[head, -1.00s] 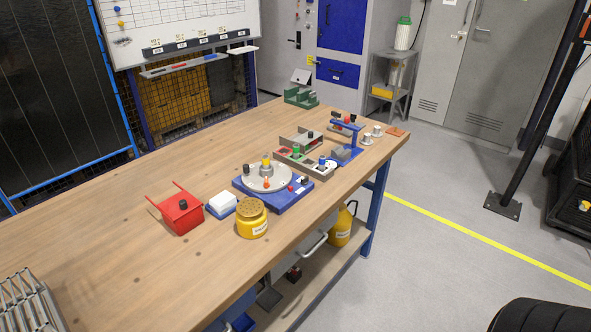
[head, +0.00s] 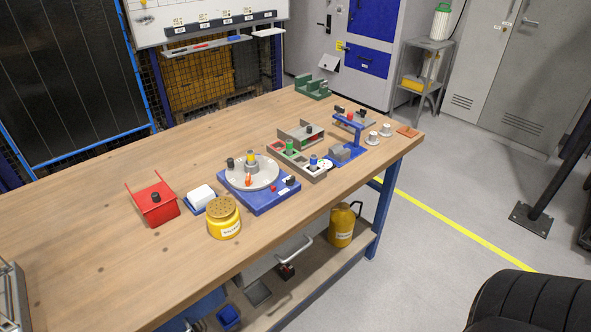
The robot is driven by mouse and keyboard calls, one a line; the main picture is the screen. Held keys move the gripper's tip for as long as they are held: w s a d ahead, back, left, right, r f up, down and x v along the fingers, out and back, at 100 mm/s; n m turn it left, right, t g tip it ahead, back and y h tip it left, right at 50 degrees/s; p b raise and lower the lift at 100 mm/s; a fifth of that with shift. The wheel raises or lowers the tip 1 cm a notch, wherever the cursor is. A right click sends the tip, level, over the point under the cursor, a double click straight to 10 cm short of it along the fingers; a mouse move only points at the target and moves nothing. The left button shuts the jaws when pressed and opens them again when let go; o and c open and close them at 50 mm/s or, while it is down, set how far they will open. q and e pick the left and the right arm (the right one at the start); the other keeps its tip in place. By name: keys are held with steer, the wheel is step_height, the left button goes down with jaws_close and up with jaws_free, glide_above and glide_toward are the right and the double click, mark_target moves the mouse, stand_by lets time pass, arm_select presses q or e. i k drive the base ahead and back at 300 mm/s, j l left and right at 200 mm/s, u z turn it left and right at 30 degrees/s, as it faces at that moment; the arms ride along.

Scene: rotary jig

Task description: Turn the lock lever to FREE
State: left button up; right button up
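The rotary jig has a blue base (head: 266,201) and a round grey turntable (head: 262,181) on top. It stands on the wooden bench. On the turntable are a yellow and grey centre piece (head: 250,162), a dark knob (head: 230,163) and a small orange part (head: 248,180). At the base's right side are a red button (head: 274,189) and a small black part (head: 290,181), which may be the lock lever. Its setting and any FREE marking are too small to read. Neither of my grippers is in view.
Left of the jig are a yellow tin (head: 224,222), a white block on a blue tray (head: 201,196) and a red box (head: 154,206). The bench's front left (head: 110,270) is clear.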

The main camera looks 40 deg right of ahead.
mark_target(290, 181)
steer(key=l, duration=0.45)
steer(key=k+l+u, duration=0.1)
steer(key=l, duration=0.35)
steer(key=k+l, duration=0.1)
steer(key=l, duration=0.35)
steer(key=k+l, duration=0.1)
steer(key=l, duration=0.4)
steer(key=u, duration=0.05)
